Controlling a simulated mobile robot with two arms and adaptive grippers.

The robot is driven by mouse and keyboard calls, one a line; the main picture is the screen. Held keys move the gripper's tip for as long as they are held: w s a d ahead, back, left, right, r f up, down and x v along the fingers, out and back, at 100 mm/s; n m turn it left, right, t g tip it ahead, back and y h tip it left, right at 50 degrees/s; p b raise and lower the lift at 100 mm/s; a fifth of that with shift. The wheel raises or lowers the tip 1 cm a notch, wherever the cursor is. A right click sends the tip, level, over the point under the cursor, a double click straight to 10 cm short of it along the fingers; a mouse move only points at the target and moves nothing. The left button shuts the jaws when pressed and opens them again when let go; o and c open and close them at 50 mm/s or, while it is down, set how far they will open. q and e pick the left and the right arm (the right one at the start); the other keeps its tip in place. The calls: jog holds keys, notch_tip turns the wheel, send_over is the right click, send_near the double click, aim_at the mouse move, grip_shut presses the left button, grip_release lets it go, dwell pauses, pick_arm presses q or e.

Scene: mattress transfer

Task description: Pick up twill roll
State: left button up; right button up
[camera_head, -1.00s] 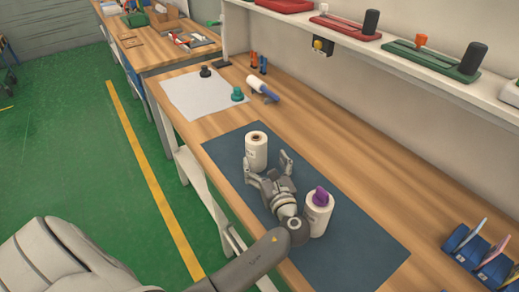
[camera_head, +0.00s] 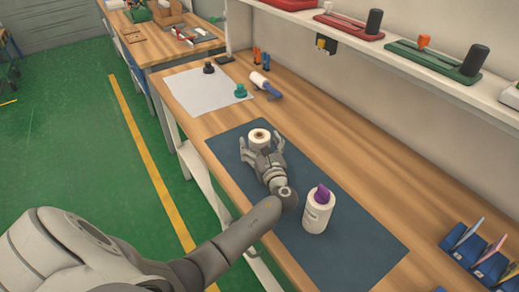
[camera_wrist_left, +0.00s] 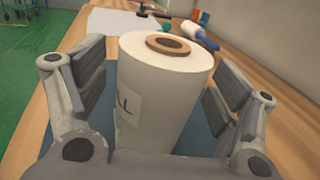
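A white roll with a brown core (camera_head: 259,137) stands upright on the dark blue mat (camera_head: 350,255). My left gripper (camera_head: 262,148) is open around it, with one finger on each side. In the left wrist view the roll (camera_wrist_left: 165,90) stands between the open fingers, with a gap on both sides and a label with a partly readable mark on its side. A second white roll (camera_head: 317,216) with a purple piece (camera_head: 322,194) on top stands nearer on the mat, to the right of my left arm. My right gripper is not in view.
A white sheet (camera_head: 205,92) with a black knob (camera_head: 209,68) and a teal knob (camera_head: 240,90) lies further back. A lint roller (camera_head: 264,84) lies beside it. A shelf (camera_head: 400,60) runs along the wall. Blue holders (camera_head: 480,258) stand at the right.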

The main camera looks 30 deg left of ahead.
pick_arm(q)
jog(key=c, duration=1.2)
jog(key=shift+c, duration=0.6)
jog(key=shift+r, duration=0.2)
